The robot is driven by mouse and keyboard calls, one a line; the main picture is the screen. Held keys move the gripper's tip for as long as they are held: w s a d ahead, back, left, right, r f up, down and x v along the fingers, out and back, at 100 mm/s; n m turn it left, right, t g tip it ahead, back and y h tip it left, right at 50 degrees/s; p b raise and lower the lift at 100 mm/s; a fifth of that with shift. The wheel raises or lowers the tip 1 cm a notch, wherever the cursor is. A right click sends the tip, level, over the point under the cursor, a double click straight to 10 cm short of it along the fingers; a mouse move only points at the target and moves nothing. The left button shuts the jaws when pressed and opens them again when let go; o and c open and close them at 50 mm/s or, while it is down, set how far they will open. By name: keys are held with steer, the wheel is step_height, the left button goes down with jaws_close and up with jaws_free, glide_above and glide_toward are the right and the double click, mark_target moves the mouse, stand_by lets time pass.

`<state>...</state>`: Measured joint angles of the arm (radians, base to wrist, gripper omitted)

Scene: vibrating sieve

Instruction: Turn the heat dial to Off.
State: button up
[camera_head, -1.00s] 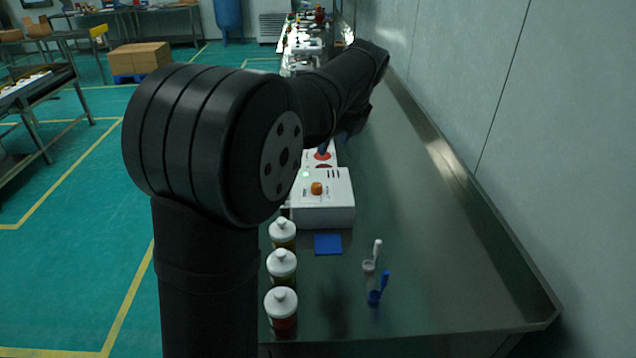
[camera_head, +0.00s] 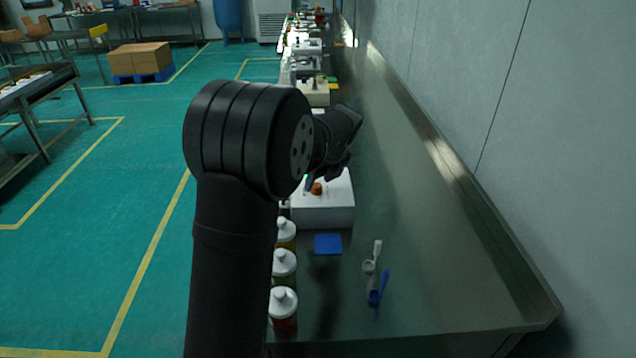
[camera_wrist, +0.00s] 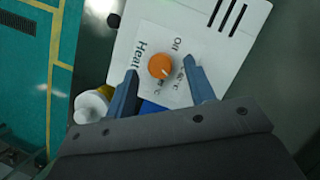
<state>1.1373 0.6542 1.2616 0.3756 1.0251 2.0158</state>
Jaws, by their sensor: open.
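The heat dial is an orange round knob (camera_wrist: 161,66) on top of a white box (camera_wrist: 215,50), with "Heat" and "Off" printed beside it in the wrist view. Other small labels around the knob are too small to read, and I cannot surely tell which mark it points to. In the head view the orange knob (camera_head: 316,188) shows on the white box (camera_head: 325,212), partly behind my arm. My gripper (camera_wrist: 160,68) is open, with one blue finger on each side of the knob in the picture. Whether the fingers touch it is not clear.
White-capped bottles (camera_head: 284,262) stand in front of the box at left. A blue square (camera_head: 327,244) lies before it. A small white-handled tool (camera_head: 372,255) and a blue one (camera_head: 378,288) lie at right. The bench's right side is clear along the wall.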

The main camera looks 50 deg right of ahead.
steer(key=shift+x, duration=0.85)
steer(key=c, duration=1)
